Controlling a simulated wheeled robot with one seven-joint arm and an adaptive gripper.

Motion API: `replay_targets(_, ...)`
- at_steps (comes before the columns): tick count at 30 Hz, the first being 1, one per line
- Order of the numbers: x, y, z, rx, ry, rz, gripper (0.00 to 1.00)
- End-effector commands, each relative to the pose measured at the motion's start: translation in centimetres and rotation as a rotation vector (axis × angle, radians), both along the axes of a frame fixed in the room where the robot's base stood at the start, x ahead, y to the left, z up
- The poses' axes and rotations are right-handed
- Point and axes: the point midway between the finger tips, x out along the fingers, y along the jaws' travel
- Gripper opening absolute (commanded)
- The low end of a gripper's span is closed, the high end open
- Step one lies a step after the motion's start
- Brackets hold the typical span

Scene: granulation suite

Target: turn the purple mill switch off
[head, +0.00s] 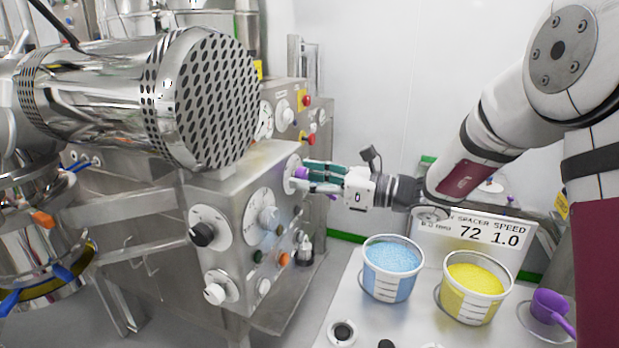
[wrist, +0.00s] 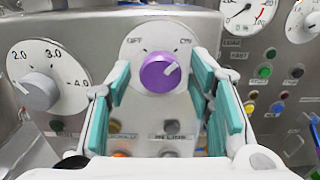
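The purple mill switch (wrist: 160,72) is a round knob on a white dial plate (wrist: 133,45) in the wrist view. Its white pointer line leans to the upper right, towards the label on the right that seems to read ON; the label on the left reads OFF. My gripper (wrist: 157,76) is open, with teal finger pads left and right of the knob. Gaps show on both sides, so it does not look clamped. In the head view my gripper (head: 306,176) reaches the side face of the steel cabinet, and its fingers partly hide the purple switch (head: 301,173).
A grey spacer knob (wrist: 37,91) sits left of the switch, and buttons (wrist: 264,71) and gauges are to the right. In the head view, a perforated steel motor (head: 205,100) overhangs the cabinet. A blue bucket (head: 391,268), yellow bucket (head: 474,287) and purple scoop (head: 550,306) are at right.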

Motion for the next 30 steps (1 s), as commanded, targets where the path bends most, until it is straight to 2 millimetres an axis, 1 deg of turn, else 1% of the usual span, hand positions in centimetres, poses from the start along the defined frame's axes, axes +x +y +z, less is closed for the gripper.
replay_targets(1,-0.01,-0.02,0.0,0.0,0.0,0.0,0.31)
replay_targets(2,-0.01,-0.02,0.0,0.0,0.0,0.0,0.24)
replay_targets(3,-0.01,-0.03,0.0,0.0,0.0,0.0,0.15)
replay_targets(5,-0.01,-0.03,0.0,0.0,0.0,0.0,0.03)
replay_targets(11,-0.02,-0.02,0.0,-0.002,-0.005,0.0,0.03)
replay_targets(17,0.02,-0.04,0.0,-0.018,-0.051,0.0,0.03)
replay_targets(23,0.1,-0.08,-0.04,-0.061,-0.166,-0.001,0.03)
replay_targets(30,0.16,-0.09,-0.05,-0.134,-0.37,-0.001,0.03)
